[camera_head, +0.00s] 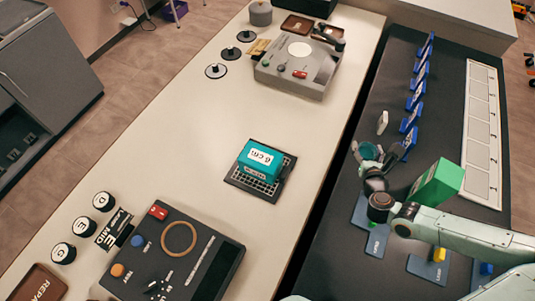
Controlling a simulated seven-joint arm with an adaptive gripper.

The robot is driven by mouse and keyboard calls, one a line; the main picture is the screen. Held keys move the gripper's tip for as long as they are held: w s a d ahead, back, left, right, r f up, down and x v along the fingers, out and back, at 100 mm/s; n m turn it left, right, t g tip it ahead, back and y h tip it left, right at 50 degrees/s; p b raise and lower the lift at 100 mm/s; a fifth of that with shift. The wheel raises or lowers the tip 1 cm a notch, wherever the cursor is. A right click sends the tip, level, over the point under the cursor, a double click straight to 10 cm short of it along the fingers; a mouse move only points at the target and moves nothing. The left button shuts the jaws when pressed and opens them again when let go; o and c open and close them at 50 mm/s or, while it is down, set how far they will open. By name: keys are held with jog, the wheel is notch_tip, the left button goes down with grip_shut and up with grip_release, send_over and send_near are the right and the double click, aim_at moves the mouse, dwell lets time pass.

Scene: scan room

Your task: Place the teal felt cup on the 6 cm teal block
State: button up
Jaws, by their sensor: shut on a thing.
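The teal block marked 6 cm (259,158) sits on a dark gridded plate (236,178) in the middle of the pale table. My gripper (369,158) is to the right of the block, over the dark bench, and apart from it. It is shut on a small teal thing, which looks like the teal felt cup (368,150). The fingers hide part of the cup, and its exact tilt is hard to tell.
A row of blue stands (417,88) and a small white piece (382,122) are beyond my gripper. A green box (437,184) shows beside my arm.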

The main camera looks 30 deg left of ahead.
jog(key=s+a+r+n+g+y, duration=0.25)
jog(key=a+n+y, duration=0.25)
jog(key=a, duration=0.5)
notch_tip(320, 180, up, 4)
jog(key=r+n+g+y, duration=0.1)
jog(key=n+g+y, duration=0.3)
jog(key=n+g, duration=0.15)
send_over(260, 156)
jog(key=shift+a+f, duration=0.1)
jog(key=shift+f, duration=0.15)
notch_tip(260, 156, down, 6)
jog(key=shift+r, duration=0.15)
jog(key=shift+f, duration=0.3)
jog(key=shift+f, duration=0.1)
jog(key=o, duration=0.8)
